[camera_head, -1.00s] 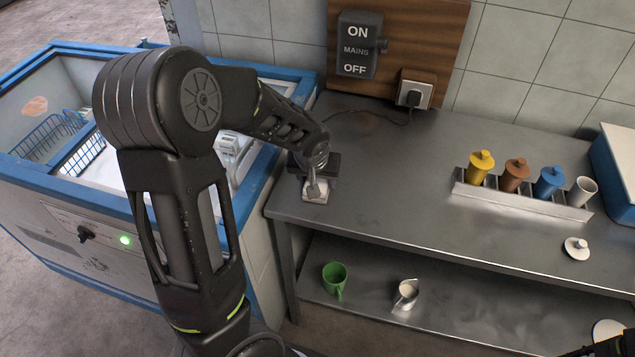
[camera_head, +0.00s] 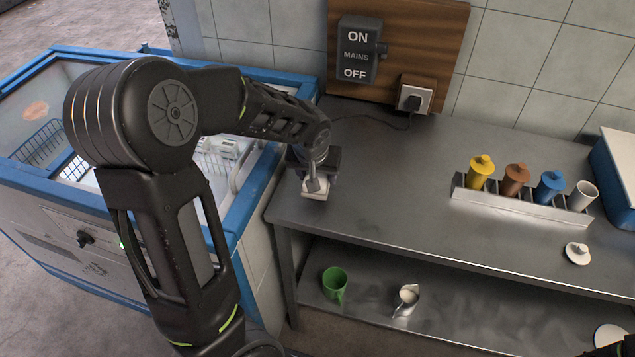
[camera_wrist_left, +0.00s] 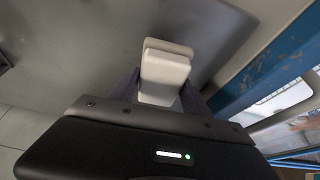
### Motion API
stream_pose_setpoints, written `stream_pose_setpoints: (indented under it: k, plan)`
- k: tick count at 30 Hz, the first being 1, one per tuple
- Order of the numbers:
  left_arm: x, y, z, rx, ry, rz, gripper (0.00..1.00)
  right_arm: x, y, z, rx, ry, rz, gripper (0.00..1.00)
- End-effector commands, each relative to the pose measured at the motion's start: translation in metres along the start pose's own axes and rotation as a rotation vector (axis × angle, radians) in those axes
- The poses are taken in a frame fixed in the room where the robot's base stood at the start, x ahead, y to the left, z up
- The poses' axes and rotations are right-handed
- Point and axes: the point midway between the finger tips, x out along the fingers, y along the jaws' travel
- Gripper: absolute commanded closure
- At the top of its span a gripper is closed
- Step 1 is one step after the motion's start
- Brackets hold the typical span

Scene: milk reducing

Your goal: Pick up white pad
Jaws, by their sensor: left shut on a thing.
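A small white pad (camera_head: 315,190) is at the left end of the metal table in the head view. My left gripper (camera_head: 316,180) is shut on it from above. The left wrist view shows the white pad (camera_wrist_left: 163,75) between the dark fingers of my left gripper (camera_wrist_left: 162,92), with its lower part hidden by the gripper body. I cannot tell whether the pad still touches the tabletop. Only a dark bit of my right arm shows at the bottom right corner of the head view.
The metal table (camera_head: 400,185) is mostly clear in the middle. A rack (camera_head: 520,203) of coloured canisters and a white lid (camera_head: 577,253) are at right. A blue-rimmed freezer (camera_head: 255,190) adjoins at left.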

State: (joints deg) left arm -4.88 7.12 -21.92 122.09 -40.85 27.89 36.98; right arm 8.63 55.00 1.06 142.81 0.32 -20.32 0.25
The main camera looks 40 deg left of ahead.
Motion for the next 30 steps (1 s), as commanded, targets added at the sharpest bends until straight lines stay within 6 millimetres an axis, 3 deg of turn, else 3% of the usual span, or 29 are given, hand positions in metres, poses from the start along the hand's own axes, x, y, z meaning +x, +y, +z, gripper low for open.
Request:
stream_pose_setpoints:
  k: [6,12,30]
  plan:
    - [-0.04,0.001,-0.018,-0.001,0.006,0.003,0.85,0.004,0.001,-0.001,-0.001,0.001,-0.002,0.64]
    - [-0.06,0.001,-0.025,0.0,0.002,0.002,0.85,0.006,0.002,-0.001,-0.002,0.002,-0.002,0.64]
    - [-0.062,0.0,-0.026,0.0,0.0,0.001,0.85,0.005,0.002,-0.001,-0.001,0.002,-0.002,0.64]
